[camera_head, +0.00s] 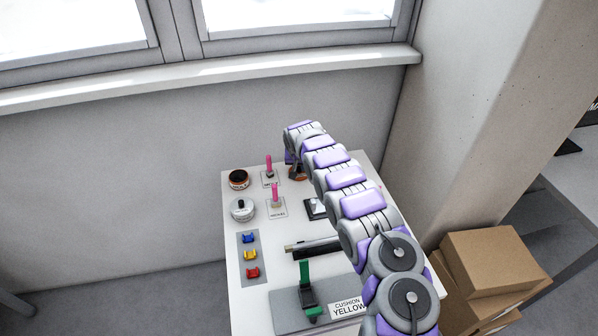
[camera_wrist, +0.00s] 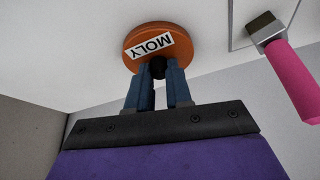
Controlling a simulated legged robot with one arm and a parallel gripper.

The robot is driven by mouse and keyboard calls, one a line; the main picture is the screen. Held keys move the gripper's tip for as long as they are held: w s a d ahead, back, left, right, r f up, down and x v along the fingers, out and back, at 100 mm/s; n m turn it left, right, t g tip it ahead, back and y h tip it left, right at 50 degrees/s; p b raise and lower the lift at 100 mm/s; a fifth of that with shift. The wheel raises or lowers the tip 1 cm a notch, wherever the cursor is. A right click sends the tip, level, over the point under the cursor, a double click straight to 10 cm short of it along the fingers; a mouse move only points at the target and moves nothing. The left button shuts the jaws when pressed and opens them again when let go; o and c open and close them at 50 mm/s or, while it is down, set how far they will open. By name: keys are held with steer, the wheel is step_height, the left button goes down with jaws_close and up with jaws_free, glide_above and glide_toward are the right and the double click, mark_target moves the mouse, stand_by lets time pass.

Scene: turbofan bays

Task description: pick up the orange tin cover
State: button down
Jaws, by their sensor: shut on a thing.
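The orange tin cover (camera_wrist: 188,52) is a round disc with a white "MOLY" label and a dark knob in the middle. My gripper (camera_wrist: 158,74) is shut on this knob, one blue finger on each side. In the head view the cover (camera_head: 297,173) shows as a small brown-orange patch below my gripper (camera_head: 295,158), partly hidden by my arm. I cannot tell whether it touches the table. An open tin with an orange-brown rim and dark contents (camera_head: 239,179) stands to its left.
Pink-handled tools (camera_head: 269,166) stand on labelled plates; one handle (camera_wrist: 290,80) is close right of the cover. Cardboard boxes (camera_head: 490,260) stand right.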

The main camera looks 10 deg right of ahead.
mark_target(299, 168)
steer(key=shift+r, duration=0.1)
step_height(299, 168, up, 10)
steer(key=p, duration=0.2)
stand_by(0.3)
stand_by(0.4)
